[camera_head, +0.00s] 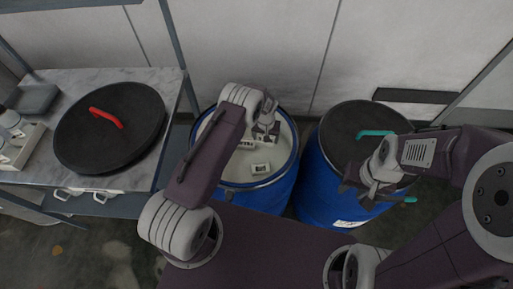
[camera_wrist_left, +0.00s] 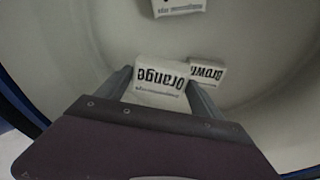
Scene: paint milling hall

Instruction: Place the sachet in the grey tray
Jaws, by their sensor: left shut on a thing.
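A white sachet marked "Orange" (camera_wrist_left: 158,80) sits between the fingers of my left gripper (camera_wrist_left: 160,92) in the left wrist view. That gripper is shut on it. In the head view, my left gripper (camera_head: 266,132) reaches into the open blue drum (camera_head: 258,199), and the held sachet is hard to make out. A grey tray (camera_head: 36,98) lies at the back left of the marble-topped table. My right gripper (camera_head: 371,188) hangs over the front of the lidded blue drum; its fingers look spread, with nothing seen between them.
A sachet marked "Brown" (camera_wrist_left: 208,73) and another white sachet (camera_wrist_left: 180,7) lie in the open drum. A large black lid (camera_head: 82,137) with a red handle covers much of the table (camera_head: 152,82). A white box (camera_head: 22,153) stands at its left. The second drum (camera_head: 320,183) has a dark lid.

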